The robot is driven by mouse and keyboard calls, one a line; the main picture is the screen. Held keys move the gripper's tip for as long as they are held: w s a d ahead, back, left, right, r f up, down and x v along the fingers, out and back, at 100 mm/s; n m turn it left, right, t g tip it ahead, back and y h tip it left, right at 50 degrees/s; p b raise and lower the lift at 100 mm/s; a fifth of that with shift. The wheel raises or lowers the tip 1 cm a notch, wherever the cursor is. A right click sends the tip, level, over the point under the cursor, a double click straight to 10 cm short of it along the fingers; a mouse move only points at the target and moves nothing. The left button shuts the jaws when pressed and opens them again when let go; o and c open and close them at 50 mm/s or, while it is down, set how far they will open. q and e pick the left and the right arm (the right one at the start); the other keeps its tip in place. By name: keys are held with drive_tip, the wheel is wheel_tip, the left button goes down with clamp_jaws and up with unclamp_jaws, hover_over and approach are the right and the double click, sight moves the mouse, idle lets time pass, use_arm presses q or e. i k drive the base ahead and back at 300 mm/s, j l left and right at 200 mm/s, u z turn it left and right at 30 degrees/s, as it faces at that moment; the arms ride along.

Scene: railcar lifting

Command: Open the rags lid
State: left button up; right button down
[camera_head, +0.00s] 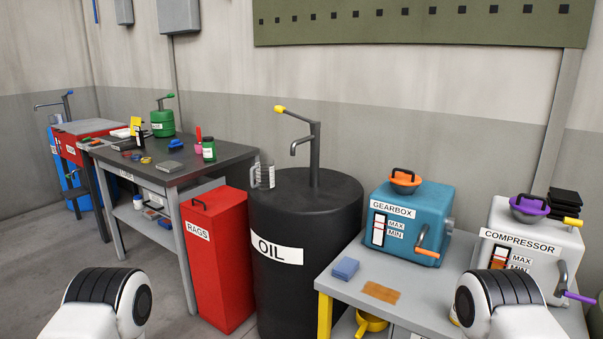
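The red rags bin (218,262) stands on the floor left of the black oil drum. It is a tall red box with a white RAGS label (197,231) on its front. Its lid (212,196) is shut and carries a dark handle (198,203) near the left edge. Parts of my two arms show at the bottom left and bottom right, both well apart from the bin. Neither gripper is in view.
The black oil drum (305,248) with a pump stands against the bin's right side. A dark workbench (170,162) with tools and bottles is behind and left. At right, a grey table (345,288) holds the gearbox (407,219) and compressor (525,245). Floor in front is clear.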

sight(212, 204)
drive_tip(key=i+j+z, duration=0.1)
drive_tip(key=i+j, duration=0.65)
drive_tip(key=i+j+z, duration=0.15)
drive_tip(key=i+j, duration=0.2)
drive_tip(key=j, duration=0.2)
drive_tip(key=i+j, duration=0.35)
drive_tip(key=j, duration=0.15)
drive_tip(key=z, duration=0.05)
